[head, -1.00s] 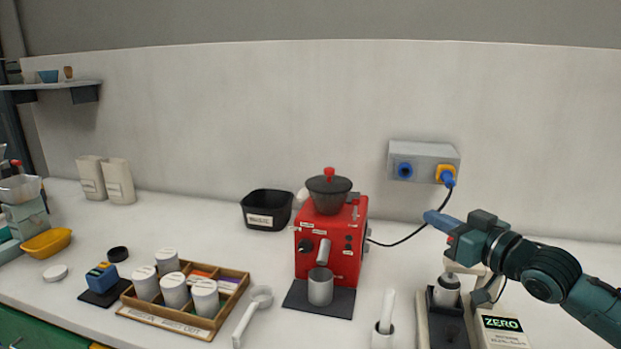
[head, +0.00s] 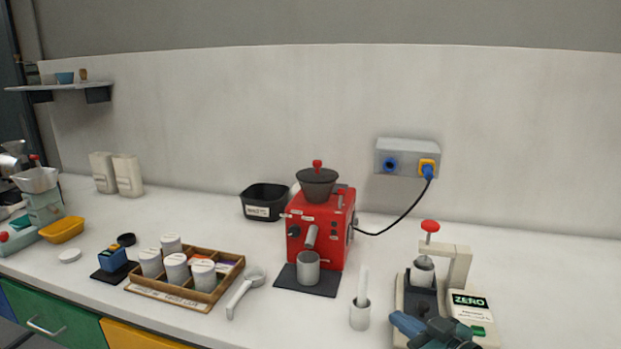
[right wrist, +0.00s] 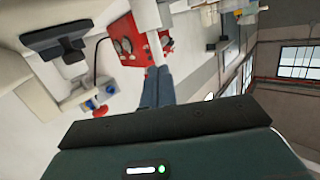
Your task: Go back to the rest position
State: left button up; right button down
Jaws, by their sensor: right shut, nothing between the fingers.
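My right gripper (head: 407,325) is at the bottom right of the head view, in front of the press stand (head: 459,265) with the red knob and the "ZERO" label. Its fingers are shut and empty; the fingers also show in the right wrist view (right wrist: 158,85). It appears raised in front of the bench, and its wrist covers the lower part of the stand. My left gripper is not in view.
A red grinder (head: 325,228) with a metal cup (head: 308,267) stands mid-bench. A cable runs from the wall socket box (head: 408,157).

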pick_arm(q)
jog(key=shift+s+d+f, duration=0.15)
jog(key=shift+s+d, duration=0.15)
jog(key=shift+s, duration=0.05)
pick_arm(e)
jog(key=s+a+f+m+g+h, duration=0.2)
jog(key=s+f+h, duration=0.3)
jog(key=s+f, duration=1.5)
jog(key=s+g, duration=0.1)
jog(key=s, duration=0.1)
jog(key=shift+s+a+f+m, duration=0.2)
jog(key=shift+s+f+m, duration=0.05)
jog(key=shift+s+m, duration=0.05)
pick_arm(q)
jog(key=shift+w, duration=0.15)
